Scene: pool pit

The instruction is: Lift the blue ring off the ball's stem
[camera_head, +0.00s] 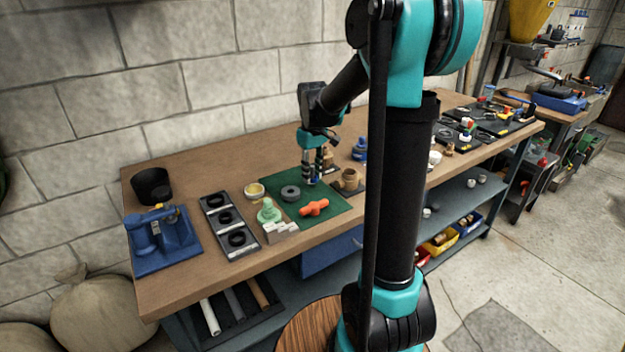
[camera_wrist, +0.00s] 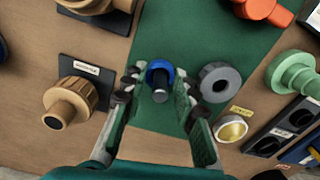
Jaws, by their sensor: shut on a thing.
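The blue ring (camera_wrist: 152,66) is between the fingertips of my gripper (camera_wrist: 160,79) in the wrist view. The fingers press on it from both sides. A dark stem (camera_wrist: 160,94) shows at the ring's middle and points toward the camera; I cannot tell whether the ring still sits around it. The ball itself is not clearly visible. In the head view my gripper (camera_head: 313,179) points down over the back right part of the green mat (camera_head: 335,212), and the ring is too small there to make out surely.
A grey ring-shaped part (camera_wrist: 220,82) lies on the mat close to my right finger. A tan threaded fitting (camera_wrist: 70,102) stands on a dark plate to the left. An orange valve part (camera_head: 314,208) and a pale green fitting (camera_head: 268,212) are nearby. The mat's front is partly clear.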

